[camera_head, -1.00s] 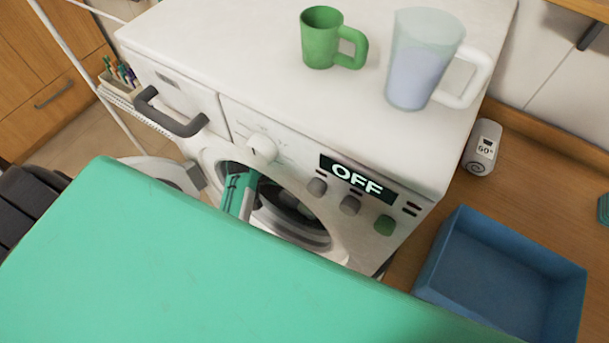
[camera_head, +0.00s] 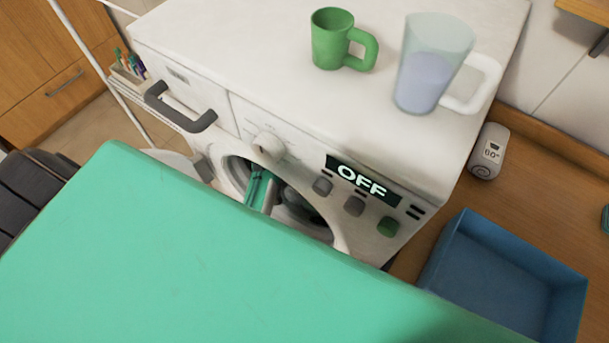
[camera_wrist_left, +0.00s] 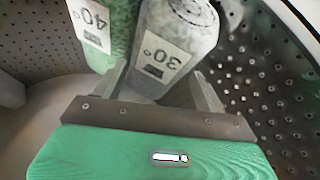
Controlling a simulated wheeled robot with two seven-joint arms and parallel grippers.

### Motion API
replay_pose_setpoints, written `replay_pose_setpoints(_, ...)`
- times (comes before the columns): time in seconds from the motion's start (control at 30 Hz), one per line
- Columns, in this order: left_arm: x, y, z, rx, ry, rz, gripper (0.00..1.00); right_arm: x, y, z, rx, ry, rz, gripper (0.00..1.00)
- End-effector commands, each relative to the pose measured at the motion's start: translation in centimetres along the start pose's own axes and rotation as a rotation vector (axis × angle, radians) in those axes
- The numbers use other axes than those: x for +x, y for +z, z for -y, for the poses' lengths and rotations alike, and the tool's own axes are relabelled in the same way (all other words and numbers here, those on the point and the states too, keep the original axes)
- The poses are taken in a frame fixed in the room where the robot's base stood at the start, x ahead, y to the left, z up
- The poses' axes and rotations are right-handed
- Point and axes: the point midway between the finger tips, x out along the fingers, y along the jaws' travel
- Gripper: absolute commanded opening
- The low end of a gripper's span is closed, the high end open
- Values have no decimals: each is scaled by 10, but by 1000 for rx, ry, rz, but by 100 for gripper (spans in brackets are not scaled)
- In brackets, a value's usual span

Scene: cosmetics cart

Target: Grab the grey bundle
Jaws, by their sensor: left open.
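The grey bundle (camera_wrist_left: 190,28) lies in the washing machine drum in the left wrist view, with a white label reading 30°. A green bundle (camera_wrist_left: 118,25) with a 40° label lies beside it on the left. My left gripper (camera_wrist_left: 160,74) is open, with one finger on each side of the grey bundle's near end. I cannot tell whether the fingers touch it. In the head view, a green part of my left arm reaches into the drum opening; the fingertips and bundles are hidden there. My right gripper is not in view.
The perforated drum wall (camera_wrist_left: 265,90) surrounds the gripper closely. The washing machine (camera_head: 290,85) display reads OFF. A green mug (camera_head: 332,42) and a clear jug (camera_head: 425,75) stand on top. A blue bin (camera_head: 460,230) sits at right. The round door is open at left.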

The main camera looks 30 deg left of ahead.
Motion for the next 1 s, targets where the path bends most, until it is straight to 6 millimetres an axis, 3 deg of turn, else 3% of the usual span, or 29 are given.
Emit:
replay_pose_setpoints(0.97, 4, 2, 1, 0, 0, 0, 72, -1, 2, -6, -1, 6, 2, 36)
replay_pose_setpoints(1.0, 4, 2, 1, 0, 0, 0, 64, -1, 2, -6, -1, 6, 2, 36)
